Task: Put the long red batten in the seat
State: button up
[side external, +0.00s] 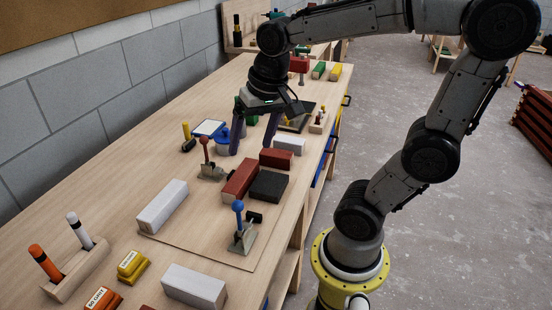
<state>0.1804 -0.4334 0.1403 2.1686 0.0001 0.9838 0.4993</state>
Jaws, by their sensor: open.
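A long red batten (240,181) lies on a thin board (205,250) on the bench, along the left side of a black block (269,186). A shorter red piece (276,158) lies just behind the black block. I cannot make out which part is the seat. My gripper (250,149) is open, pointing down, with its two dark fingers apart. It is above the bench behind the long red batten, and nothing shows between the fingers. The exact height of the fingertips is hard to tell.
A red-handled clamp (206,158) and a blue-handled clamp (240,232) flank the red and black pieces. White blocks lie at the left (163,206), behind (289,145) and in front (195,285). A marker holder (78,274) stands front left.

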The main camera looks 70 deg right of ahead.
jog(key=s+a+f+n+t, duration=0.1)
jog(key=s+a+n+t, duration=0.1)
jog(key=s+a+n, duration=0.2)
jog(key=s+n, duration=0.3)
jog(key=shift+s+a+n+y, duration=0.2)
jog(key=shift+s+n+y, duration=0.1)
jog(key=shift+n, duration=0.1)
dwell(0.6)
